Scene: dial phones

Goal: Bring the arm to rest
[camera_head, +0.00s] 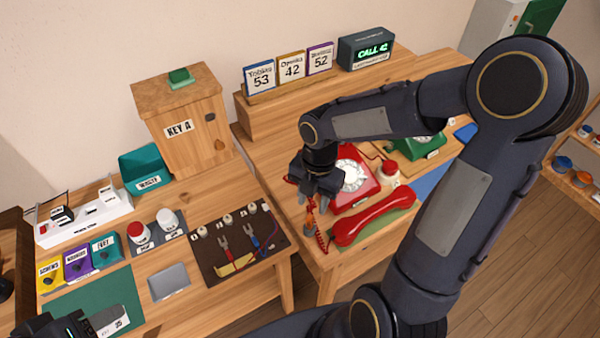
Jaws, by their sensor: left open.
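My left gripper (75,325) is partly in view at the bottom left corner, low over the green mat (70,302); the frame edge cuts it off. My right arm bends across the right side of the view. My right gripper (317,196) points down just left of the red dial phone (368,180). A small orange piece (310,226) shows below its fingers; I cannot tell whether they touch it. The red handset (374,217) lies off the phone on a green pad.
A KEY A box (182,130), a teal waste bin (145,172) and labelled trays stand at the left. Number cards (291,66) and a CALL 42 display (365,50) stand behind. A green phone (412,147) is partly behind my arm.

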